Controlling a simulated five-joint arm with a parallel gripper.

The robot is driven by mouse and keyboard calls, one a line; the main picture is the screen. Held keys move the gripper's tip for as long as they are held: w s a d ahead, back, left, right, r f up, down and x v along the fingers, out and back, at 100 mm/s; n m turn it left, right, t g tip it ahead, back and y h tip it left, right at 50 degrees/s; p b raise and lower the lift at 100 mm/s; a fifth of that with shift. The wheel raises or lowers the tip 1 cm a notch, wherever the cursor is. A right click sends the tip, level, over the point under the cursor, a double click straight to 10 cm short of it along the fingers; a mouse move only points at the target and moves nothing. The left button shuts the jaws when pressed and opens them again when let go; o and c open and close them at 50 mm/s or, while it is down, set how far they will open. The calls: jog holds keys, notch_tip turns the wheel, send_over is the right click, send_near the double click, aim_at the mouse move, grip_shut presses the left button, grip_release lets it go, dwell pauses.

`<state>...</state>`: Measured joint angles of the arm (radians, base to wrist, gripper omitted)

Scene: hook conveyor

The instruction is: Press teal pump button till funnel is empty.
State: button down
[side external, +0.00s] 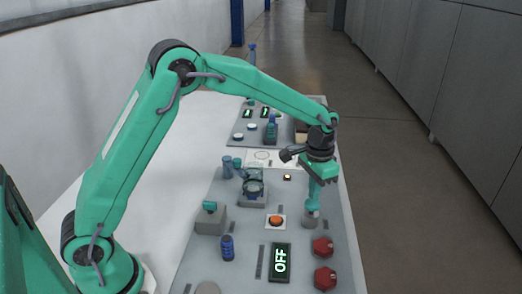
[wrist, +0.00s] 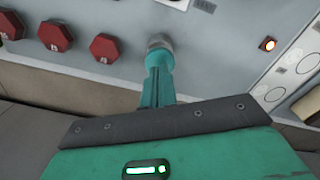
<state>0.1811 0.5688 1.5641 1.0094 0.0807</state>
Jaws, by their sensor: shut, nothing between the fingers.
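My gripper (side external: 312,207) is shut and points straight down over the right part of the grey panel. Its fingertips (wrist: 158,68) meet the top of a short grey cylinder (side external: 311,221), which also shows in the wrist view (wrist: 159,42). A lighter teal piece sits between fingers and cylinder in the wrist view; I cannot tell whether it is the pump button. A clear cup-like vessel (side external: 253,188), perhaps the funnel, stands on a grey block left of my gripper. Its contents are too small to read. A teal knob (side external: 210,206) tops a grey box.
Two red hexagonal knobs (side external: 323,247) lie in front of the cylinder. An orange button (side external: 276,220), a display reading OFF (side external: 280,262) and a blue cylinder (side external: 227,247) are to the left. A lit indicator (wrist: 267,44) shows in the wrist view. Another panel stands behind.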

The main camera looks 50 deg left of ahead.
aim_at(310, 202)
jog(key=shift+r, duration=2.5)
jog(key=s+a+r+n+t, duration=0.1)
jog(key=s+a+r+t, duration=0.35)
jog(key=s+r, duration=0.75)
jog(key=s+a+f+n, duration=0.1)
jog(key=s+a, duration=0.1)
jog(key=s, duration=0.6)
jog(key=s+a+f+n+t, duration=0.1)
jog(key=s+a, duration=0.1)
jog(key=s, duration=0.5)
jog(key=shift+s+a+f, duration=0.2)
jog(key=shift+s+a, duration=0.15)
jog(key=shift+s, duration=0.05)
